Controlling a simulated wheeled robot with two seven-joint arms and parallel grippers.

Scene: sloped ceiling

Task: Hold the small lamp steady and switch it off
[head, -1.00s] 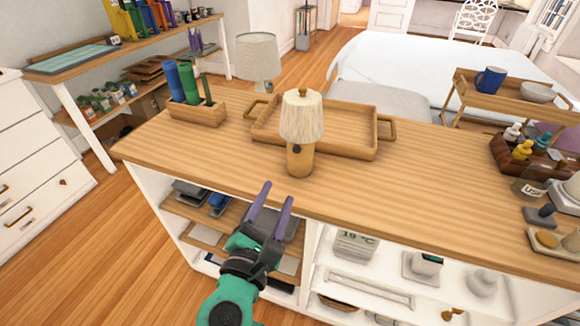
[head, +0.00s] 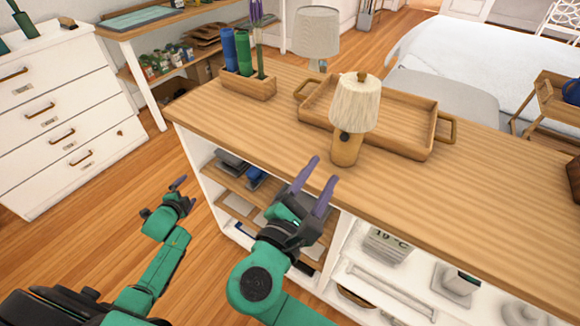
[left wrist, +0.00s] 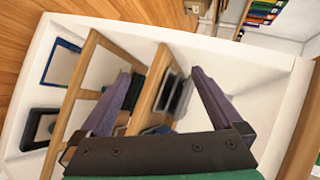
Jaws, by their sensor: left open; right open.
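The small lamp stands upright on the wooden counter top (head: 400,190), with a pleated cream shade (head: 355,102) and a tan wooden base (head: 345,153). A dark round switch (head: 344,136) shows on the front of its base. I cannot tell clearly whether it is lit. My right gripper (head: 320,174) is open and empty at the counter's front edge, just short of the base and apart from it. My left gripper (head: 163,197) is open and empty, low and left of the counter. In the left wrist view its purple fingers (left wrist: 160,95) are spread before the shelves.
A wooden tray (head: 440,150) lies close behind the lamp. A holder (head: 248,88) with green and blue items stands left on the counter. A second lamp (head: 316,35) is behind the counter. White drawers (head: 70,120) stand at left.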

